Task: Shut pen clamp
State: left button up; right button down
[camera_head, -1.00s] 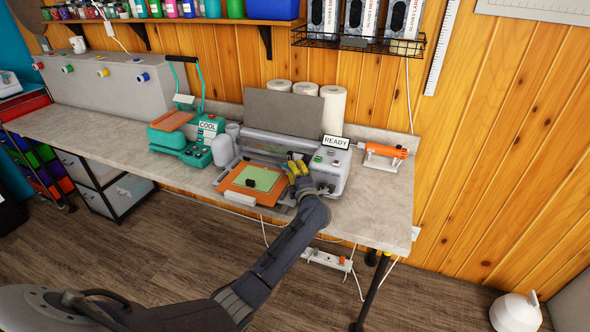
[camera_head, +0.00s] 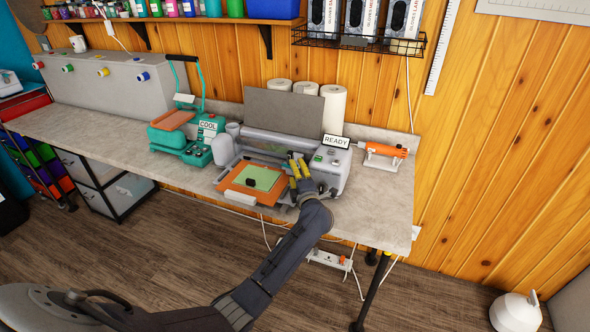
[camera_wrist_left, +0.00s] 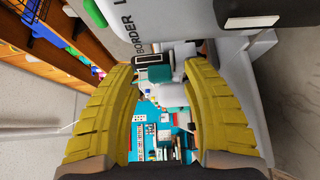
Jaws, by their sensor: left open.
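The grey cutting machine (camera_head: 335,172) with a READY sign (camera_head: 336,141) stands on the bench. My left gripper (camera_head: 296,160) is at its front, just left of the control panel, with yellow fingers pointing toward the machine. The left wrist view shows the fingers (camera_wrist_left: 160,85) spread apart, with a small dark block (camera_wrist_left: 154,72) with a pale face beyond and between their tips. I cannot tell for sure whether this block is the pen clamp, nor whether a clamp is open or shut. Panel lettering reading BORDER (camera_wrist_left: 126,37) is beside it. My right gripper is not in view.
An orange mat (camera_head: 232,190) with a green sheet (camera_head: 262,178) lies at the machine's front. A teal heat press (camera_head: 185,140) with a COOL sign stands left. Paper rolls (camera_head: 333,110) stand behind.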

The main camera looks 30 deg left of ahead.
pick_arm(q)
jog(key=v, duration=1)
jog(key=shift+o, duration=0.2)
